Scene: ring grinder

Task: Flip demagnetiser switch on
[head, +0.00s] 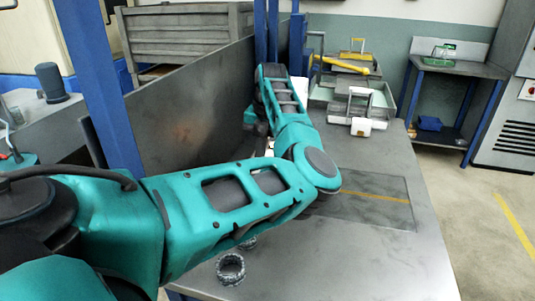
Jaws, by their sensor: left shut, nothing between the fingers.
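My left arm reaches across the bench from the left. Its dark gripper (254,118) is at the far end, low beside the grey upright panel (190,115), and is shut and empty. The fingertips are small and partly covered by my own wrist. I cannot make out the demagnetiser or its switch. A small white piece (269,148) shows beside my forearm, mostly covered, and I cannot tell what it is. My right gripper is not in view.
Metal rings (231,269) lie on the near bench, one partly under my arm. A dark plate (375,213) with a yellow line lies right of my elbow. Handled trays (373,101) stand at the back. The bench's right side (440,265) is clear.

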